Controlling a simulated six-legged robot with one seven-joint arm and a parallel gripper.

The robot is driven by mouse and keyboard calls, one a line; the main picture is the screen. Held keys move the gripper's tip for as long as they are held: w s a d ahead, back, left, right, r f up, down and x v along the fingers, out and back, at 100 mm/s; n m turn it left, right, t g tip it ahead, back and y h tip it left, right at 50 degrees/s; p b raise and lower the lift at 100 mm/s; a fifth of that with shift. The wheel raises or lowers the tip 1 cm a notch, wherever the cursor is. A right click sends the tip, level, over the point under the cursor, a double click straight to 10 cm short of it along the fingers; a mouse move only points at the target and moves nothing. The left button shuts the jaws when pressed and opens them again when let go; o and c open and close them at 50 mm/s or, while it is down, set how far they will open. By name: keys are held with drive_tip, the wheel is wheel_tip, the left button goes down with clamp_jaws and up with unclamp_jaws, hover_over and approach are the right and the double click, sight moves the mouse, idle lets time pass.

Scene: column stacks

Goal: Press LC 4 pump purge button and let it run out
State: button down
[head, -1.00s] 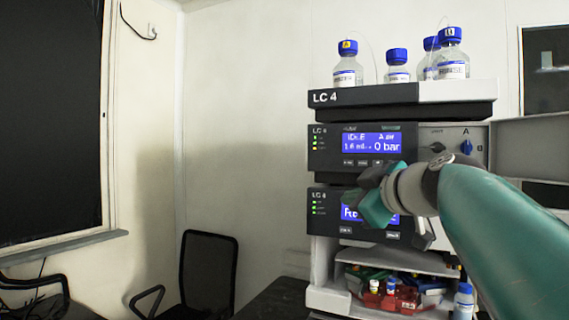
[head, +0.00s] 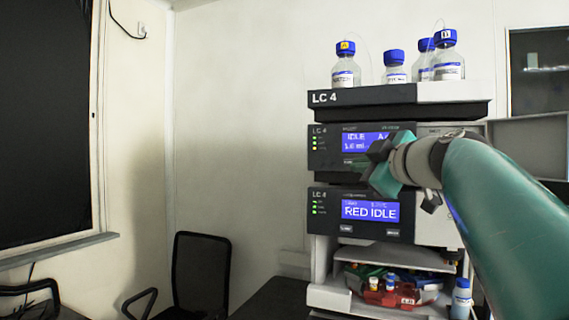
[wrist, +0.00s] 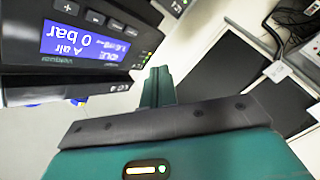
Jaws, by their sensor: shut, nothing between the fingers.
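The LC 4 stack stands at the right in the head view. Its pump module (head: 322,163) is the upper dark unit, with a blue display (head: 358,141) reading IDLE. In the wrist view the pump display (wrist: 84,42) appears upside down and reads 0 bar. Light-marked buttons (wrist: 96,17) sit beside it; I cannot make out which is purge. My gripper (head: 372,172) is shut and empty, in front of the pump's lower front panel, hiding part of the display and button row. In the wrist view my gripper's fingers (wrist: 158,76) are together, apart from the panel in the picture.
Below is a second module (head: 323,222) reading RED IDLE. Solvent bottles (head: 346,66) stand on the top tray (head: 400,95). An open compartment below holds a red rack (head: 390,296). A chair (head: 200,268) stands left; the space left of the stack is open.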

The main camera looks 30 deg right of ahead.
drive_tip(key=w+d, duration=0.5)
drive_tip(key=d, duration=0.1)
drive_tip(key=shift+w+d, duration=0.15)
idle(2.1)
drive_tip(key=shift+w+d, duration=0.3)
drive_tip(key=shift+w+d, duration=0.25)
drive_tip(key=shift+d, duration=0.1)
idle(0.8)
drive_tip(key=shift+s+a, duration=0.5)
drive_tip(key=shift+a, duration=0.15)
